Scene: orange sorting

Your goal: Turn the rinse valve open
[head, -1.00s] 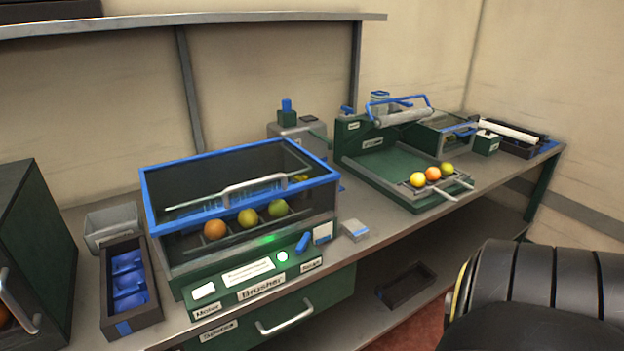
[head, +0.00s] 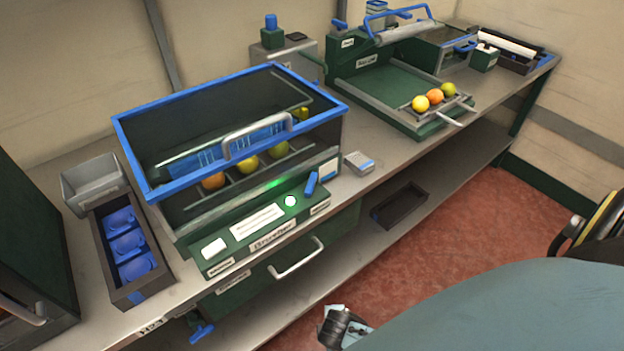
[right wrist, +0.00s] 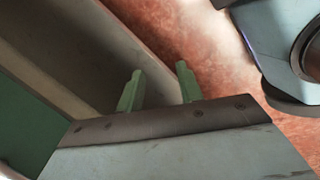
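A blue lever (head: 311,184) stands tilted at the right end of the green Brusher panel (head: 262,238), above a small label too small to read now. A second blue handle (head: 201,333) shows below the table's front edge; I cannot tell what it works. My right gripper (right wrist: 158,88) shows in the right wrist view with its two green fingers apart and nothing between them. It is away from both blue handles, over the floor and shelf area. My left gripper is not in view.
The brusher's blue-rimmed tank (head: 232,185) holds oranges behind its clear wall. A drawer handle (head: 297,260) sticks out below the panel. A grey sponge-like block (head: 358,163) lies right of the panel. A dark tray (head: 400,206) sits on the lower shelf. Red floor is free in front.

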